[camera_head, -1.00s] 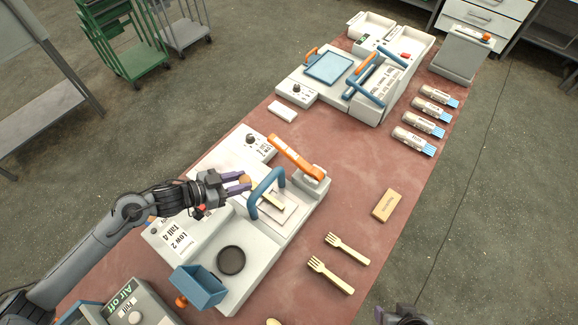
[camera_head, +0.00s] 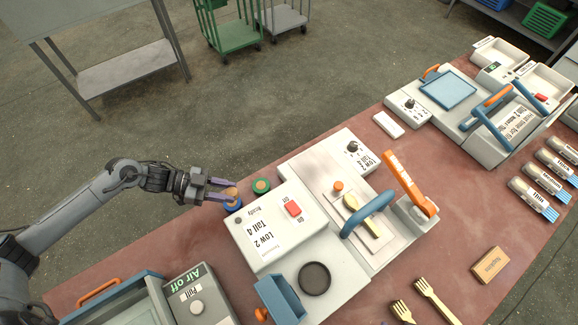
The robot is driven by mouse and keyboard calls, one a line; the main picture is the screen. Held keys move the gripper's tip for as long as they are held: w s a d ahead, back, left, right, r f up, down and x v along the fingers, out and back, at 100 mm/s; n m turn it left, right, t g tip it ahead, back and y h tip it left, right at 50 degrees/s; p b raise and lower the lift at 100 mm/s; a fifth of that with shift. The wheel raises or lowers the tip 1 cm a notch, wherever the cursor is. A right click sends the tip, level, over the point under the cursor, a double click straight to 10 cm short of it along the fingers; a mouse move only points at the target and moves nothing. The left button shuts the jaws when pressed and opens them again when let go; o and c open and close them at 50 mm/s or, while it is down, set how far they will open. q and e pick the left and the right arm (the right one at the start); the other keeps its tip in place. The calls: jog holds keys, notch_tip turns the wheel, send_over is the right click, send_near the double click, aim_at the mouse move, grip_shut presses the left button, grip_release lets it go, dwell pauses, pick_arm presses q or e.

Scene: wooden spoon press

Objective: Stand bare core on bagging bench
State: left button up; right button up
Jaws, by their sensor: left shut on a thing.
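My left gripper (camera_head: 222,190) is past the back edge of the press's control box, its fingers shut on a small tan round piece (camera_head: 232,192), seemingly a core. A blue round piece (camera_head: 233,206) is directly below the tan one; I cannot tell whether they touch. A green round piece with an orange centre (camera_head: 261,186) stands just to the right, apart from the fingers. Nothing in view is clearly marked as the bagging bench. My right gripper is out of view.
The press (camera_head: 342,222) holds a wooden spoon (camera_head: 360,214) under a blue handle (camera_head: 368,213), with a raised orange lever (camera_head: 409,184) beside it. A blue bin (camera_head: 279,300) and an "Air off" unit (camera_head: 196,298) stand in front. Red bench top (camera_head: 190,245) is bare left of the press.

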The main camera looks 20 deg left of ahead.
pick_arm(q)
jog(key=b, duration=0.1)
send_over(199, 216)
notch_tip(199, 216, down, 7)
jog(key=shift+f, duration=0.1)
jog(key=shift+f+b, duration=1.05)
jog(key=shift+f, duration=0.9)
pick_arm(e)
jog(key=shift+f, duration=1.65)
pick_arm(q)
jog(key=shift+f, duration=0.1)
jog(key=shift+f, duration=0.15)
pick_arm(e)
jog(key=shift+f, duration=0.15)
pick_arm(q)
jog(key=o, duration=1)
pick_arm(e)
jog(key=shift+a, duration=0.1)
